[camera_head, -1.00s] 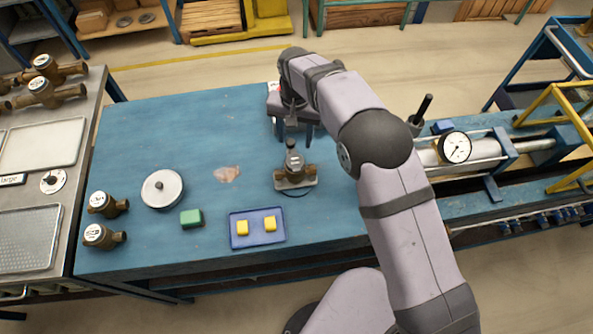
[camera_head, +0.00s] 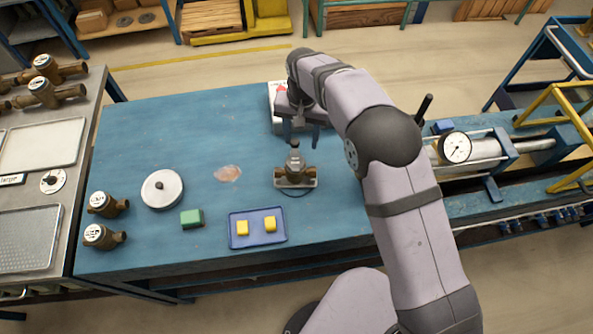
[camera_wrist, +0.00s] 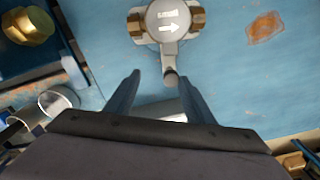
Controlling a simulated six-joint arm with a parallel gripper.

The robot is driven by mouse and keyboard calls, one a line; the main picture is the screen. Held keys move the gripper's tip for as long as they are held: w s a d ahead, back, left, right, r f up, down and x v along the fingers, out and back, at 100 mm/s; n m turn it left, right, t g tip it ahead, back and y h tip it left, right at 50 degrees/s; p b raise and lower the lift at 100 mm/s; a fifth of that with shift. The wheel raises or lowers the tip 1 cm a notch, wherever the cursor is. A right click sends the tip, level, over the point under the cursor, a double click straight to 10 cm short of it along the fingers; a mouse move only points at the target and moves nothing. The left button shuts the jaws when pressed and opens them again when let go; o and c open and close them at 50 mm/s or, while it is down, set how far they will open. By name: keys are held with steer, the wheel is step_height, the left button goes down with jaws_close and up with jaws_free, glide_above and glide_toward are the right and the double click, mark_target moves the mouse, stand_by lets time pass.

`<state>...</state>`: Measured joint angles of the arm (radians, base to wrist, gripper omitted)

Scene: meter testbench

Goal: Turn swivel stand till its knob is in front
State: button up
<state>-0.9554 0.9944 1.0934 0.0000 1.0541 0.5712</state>
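The swivel stand (camera_head: 282,185) is a small grey stand on the blue table, holding a brass water meter (camera_head: 295,173). In the wrist view the meter's round grey lid (camera_wrist: 168,20) carries a white arrow pointing right. A grey arm reaches from the stand towards my gripper and ends in a dark knob (camera_wrist: 170,77). In the head view the knob (camera_head: 294,145) is on the far side of the meter. My gripper (camera_head: 301,142) is just beyond the knob, fingers pointing down and apart. In the wrist view the fingertips (camera_wrist: 160,76) flank the knob, nearer the right finger; contact cannot be told.
A blue tray (camera_head: 257,242) with yellow blocks lies in front, with a green block (camera_head: 192,218) and round grey disc (camera_head: 162,189) to the left. Two brass meters (camera_head: 106,220) stand near the left edge. A white box (camera_head: 277,112) is behind my gripper; a gauge rig (camera_head: 456,148) is right.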

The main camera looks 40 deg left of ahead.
steer(key=shift+d, duration=0.15)
steer(key=shift+w+d, duration=0.25)
steer(key=shift+d, duration=0.25)
steer(key=shift+w+d, duration=0.1)
steer(key=shift+d, duration=1.15)
steer(key=o, duration=0.5)
steer(key=shift+c, duration=0.2)
